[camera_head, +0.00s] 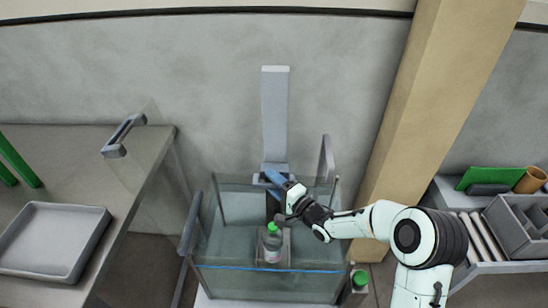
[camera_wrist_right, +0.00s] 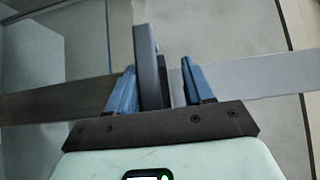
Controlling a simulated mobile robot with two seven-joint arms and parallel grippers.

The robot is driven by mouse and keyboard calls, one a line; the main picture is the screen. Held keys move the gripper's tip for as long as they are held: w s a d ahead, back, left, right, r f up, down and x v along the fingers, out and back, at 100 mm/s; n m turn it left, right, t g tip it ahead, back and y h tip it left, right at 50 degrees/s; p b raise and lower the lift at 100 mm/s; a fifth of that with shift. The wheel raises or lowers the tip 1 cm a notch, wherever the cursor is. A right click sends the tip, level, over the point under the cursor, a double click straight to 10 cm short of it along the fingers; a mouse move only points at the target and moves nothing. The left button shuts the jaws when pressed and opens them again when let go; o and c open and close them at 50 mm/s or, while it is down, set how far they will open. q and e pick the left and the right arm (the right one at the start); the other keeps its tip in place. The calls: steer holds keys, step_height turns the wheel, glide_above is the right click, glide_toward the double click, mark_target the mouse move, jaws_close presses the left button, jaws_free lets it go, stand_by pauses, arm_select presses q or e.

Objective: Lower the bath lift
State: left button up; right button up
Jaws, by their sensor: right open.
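The bath lift has a tall grey column (camera_head: 275,110) against the wall behind a clear-walled tank (camera_head: 215,285). A clear bottle with a green cap (camera_head: 272,243) stands upright on a small carrier in the tank. My right gripper (camera_head: 272,180) is at the lower end of the column, above the tank's back. In the right wrist view its blue fingers (camera_wrist_right: 158,72) are open, with a dark grey bar (camera_wrist_right: 148,60) between them. The bar looks closer to the left finger; I cannot tell if they touch. My forearm and hand hide part of the lift. My left gripper is out of view.
A grey bench (camera_head: 85,155) with an empty tray (camera_head: 55,240) stands at left. A clear panel with a grey handle (camera_head: 125,135) rises at its edge. A tan post (camera_head: 430,90) stands close behind my right arm.

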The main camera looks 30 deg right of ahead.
arm_select(q)
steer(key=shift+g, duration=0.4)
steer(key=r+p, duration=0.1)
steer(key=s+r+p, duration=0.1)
steer(key=p, duration=0.1)
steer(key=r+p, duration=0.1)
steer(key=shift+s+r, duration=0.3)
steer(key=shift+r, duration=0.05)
arm_select(e)
step_height(320, 180, up, 19)
steer(key=shift+r, duration=0.15)
arm_select(q)
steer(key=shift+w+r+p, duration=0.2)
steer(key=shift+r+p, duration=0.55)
steer(key=shift+p, duration=0.05)
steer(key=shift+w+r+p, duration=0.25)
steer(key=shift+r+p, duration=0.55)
steer(key=shift+p, duration=0.05)
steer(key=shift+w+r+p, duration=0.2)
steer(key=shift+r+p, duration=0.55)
steer(key=shift+p, duration=0.05)
arm_select(e)
steer(key=v, duration=1.5)
steer(key=shift+s, duration=0.2)
steer(key=shift+d, duration=0.1)
arm_select(q)
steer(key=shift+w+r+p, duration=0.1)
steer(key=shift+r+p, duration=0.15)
steer(key=shift+p, duration=0.05)
